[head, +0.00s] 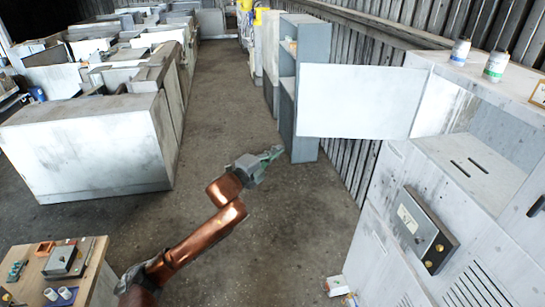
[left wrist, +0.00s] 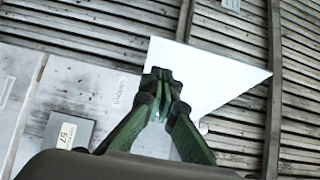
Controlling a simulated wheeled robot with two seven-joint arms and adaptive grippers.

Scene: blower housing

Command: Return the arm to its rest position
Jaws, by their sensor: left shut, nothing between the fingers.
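My left arm, copper coloured, reaches up from the bottom left in the head view. Its left gripper (head: 272,154) hangs over the open floor, below and left of the open white door (head: 360,101). In the left wrist view the green fingers of the left gripper (left wrist: 163,80) are together with nothing between them. The white door (left wrist: 205,72) shows behind the fingertips there. The white blower housing (head: 395,240) stands at the right in the head view, apart from the gripper. My right gripper is in neither view.
A labelled grey box (head: 425,232) sits on the housing's front. Bottles (head: 495,66) stand on top. A small wooden table (head: 95,270) with parts is at the lower left. White cabinets (head: 95,150) line the left, a grey shelf (head: 304,80) the back. The central floor is clear.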

